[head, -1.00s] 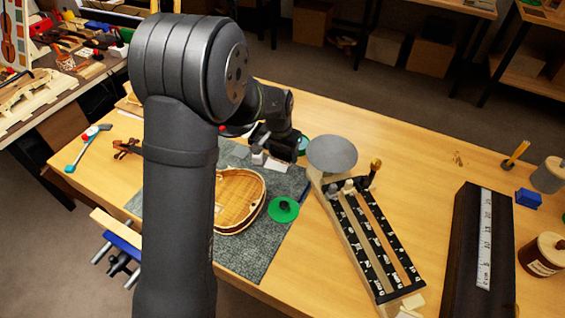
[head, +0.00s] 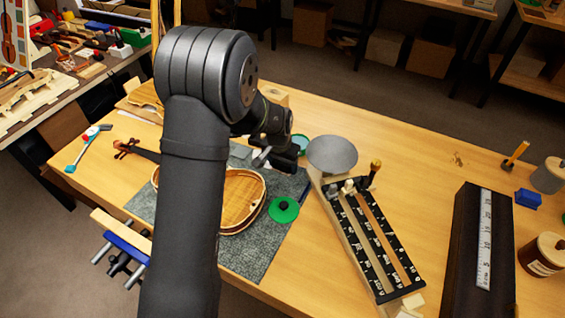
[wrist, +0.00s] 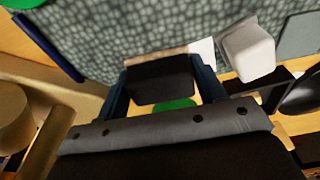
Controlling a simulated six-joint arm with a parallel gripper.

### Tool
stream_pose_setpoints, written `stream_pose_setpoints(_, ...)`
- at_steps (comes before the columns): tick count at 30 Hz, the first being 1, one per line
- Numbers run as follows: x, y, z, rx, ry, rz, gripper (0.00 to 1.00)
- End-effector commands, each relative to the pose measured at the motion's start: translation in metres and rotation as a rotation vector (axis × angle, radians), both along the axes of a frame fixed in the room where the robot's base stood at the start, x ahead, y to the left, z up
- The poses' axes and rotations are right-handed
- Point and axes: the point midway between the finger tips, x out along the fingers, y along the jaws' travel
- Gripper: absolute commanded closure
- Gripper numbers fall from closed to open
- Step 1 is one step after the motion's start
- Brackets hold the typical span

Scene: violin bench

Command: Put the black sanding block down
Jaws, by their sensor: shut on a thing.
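The black sanding block (wrist: 160,78) is between the two fingers of my gripper (wrist: 163,88) in the wrist view, and the gripper is shut on it. A tan strip shows along its far edge. In the head view my gripper (head: 281,155) is over the far right part of the grey-green mat (head: 252,255). There the block is hard to tell from the dark gripper. Whether it touches the surface below cannot be told.
A pale grey block (wrist: 248,52) is right of the sanding block in the wrist view. A violin body (head: 243,205) and a green lid (head: 284,209) lie on the mat. A grey disc (head: 332,154) and a fingerboard-like rack (head: 372,240) stand to the right.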

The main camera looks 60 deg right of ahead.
Motion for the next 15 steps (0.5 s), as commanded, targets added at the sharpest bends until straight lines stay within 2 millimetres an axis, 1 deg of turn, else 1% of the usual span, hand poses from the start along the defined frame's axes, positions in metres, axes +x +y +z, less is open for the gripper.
stream_pose_setpoints(1,-0.0002,0.0008,-0.004,0.003,0.0,0.0,0.7)
stream_pose_setpoints(3,-0.0002,0.0009,-0.0044,0.003,0.0,0.0,0.7)
stream_pose_setpoints(4,-0.0002,0.0011,-0.0047,0.004,0.0,0.0,0.31)
stream_pose_setpoints(6,-0.0006,0.0013,-0.0054,0.004,0.001,0.0,0.18)
stream_pose_setpoints(7,-0.0008,0.0014,-0.0057,0.005,0.001,0.0,0.15)
stream_pose_setpoints(15,-0.0032,0.0021,-0.0073,0.008,0.004,-0.001,0.15)
